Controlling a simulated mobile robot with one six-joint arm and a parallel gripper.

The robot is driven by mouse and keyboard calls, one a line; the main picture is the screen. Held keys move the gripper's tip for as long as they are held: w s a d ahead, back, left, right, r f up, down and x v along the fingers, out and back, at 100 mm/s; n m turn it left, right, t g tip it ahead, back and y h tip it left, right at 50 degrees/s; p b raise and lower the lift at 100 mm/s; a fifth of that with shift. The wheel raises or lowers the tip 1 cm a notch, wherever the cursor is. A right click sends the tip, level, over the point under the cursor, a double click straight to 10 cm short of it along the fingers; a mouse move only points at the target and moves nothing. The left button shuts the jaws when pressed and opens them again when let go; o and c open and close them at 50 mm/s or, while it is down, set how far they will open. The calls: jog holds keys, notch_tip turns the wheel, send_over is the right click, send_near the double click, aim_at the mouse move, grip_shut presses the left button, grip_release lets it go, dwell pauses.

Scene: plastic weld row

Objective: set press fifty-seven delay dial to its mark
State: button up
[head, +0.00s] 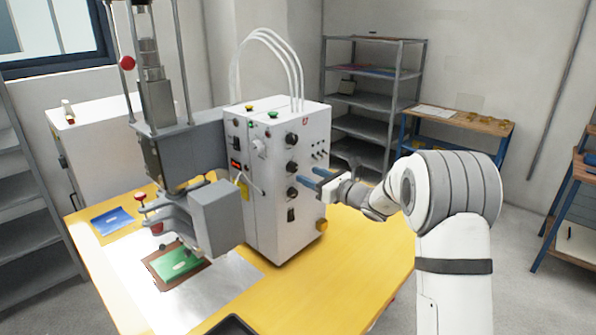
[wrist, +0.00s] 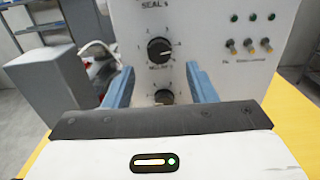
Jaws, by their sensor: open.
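The press control box (head: 262,200) is white and stands upright on the yellow bench. Its front-right face carries a column of three black dials: an upper dial (head: 291,139), a middle dial (head: 291,167) and a lower dial (head: 291,193). My gripper (head: 308,175), with blue fingers, is open and empty in front of this face. In the wrist view, a numbered dial (wrist: 160,49) shows whole between and beyond the fingertips. Another dial (wrist: 164,97) below it is partly hidden by my gripper body. The labels are too blurred to tell which is the delay dial; its mark is not clear.
Small toggle switches (wrist: 249,46) and green lamps (wrist: 254,17) sit right of the dials. The press head (head: 215,217) stands left of the box, above a green piece (head: 178,263). Hoses (head: 270,55) rise above the box. The bench's right front (head: 350,270) is clear.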

aim_at(295, 170)
jog(key=p+x, duration=0.1)
jog(key=x, duration=0.4)
jog(key=shift+w+a, duration=0.1)
jog(key=shift+a, duration=0.05)
jog(key=c, duration=1)
jog(key=shift+o, duration=0.2)
jog(key=shift+f+b, duration=0.2)
jog(key=shift+b, duration=0.3)
